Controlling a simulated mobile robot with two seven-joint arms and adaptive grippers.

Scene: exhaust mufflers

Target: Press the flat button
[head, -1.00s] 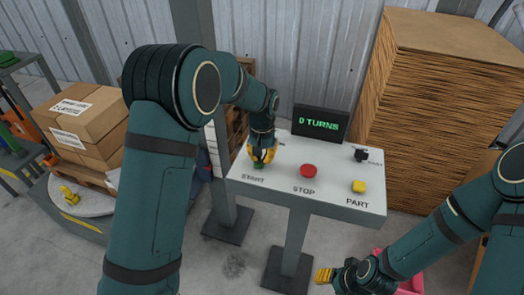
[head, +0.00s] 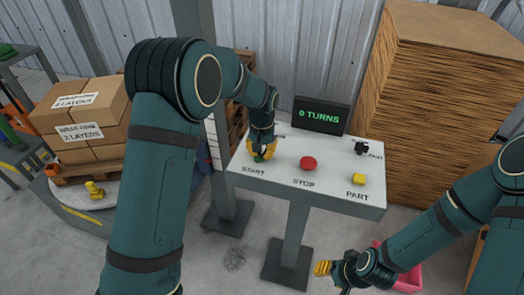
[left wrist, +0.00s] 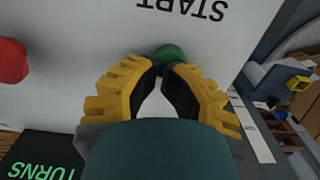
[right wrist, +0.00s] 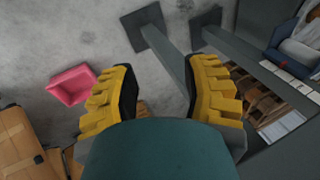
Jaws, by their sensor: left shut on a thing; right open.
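The fingers partly hide that button in the head view. My right gripper (right wrist: 167,75) is open and empty, low in front of the console.
A display (head: 321,117) reads "0 TURNS". A small black switch (head: 361,148) sits on the console's right. Cardboard sheets (head: 445,90) are stacked at right. A pink bin (right wrist: 72,84) is on the floor.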

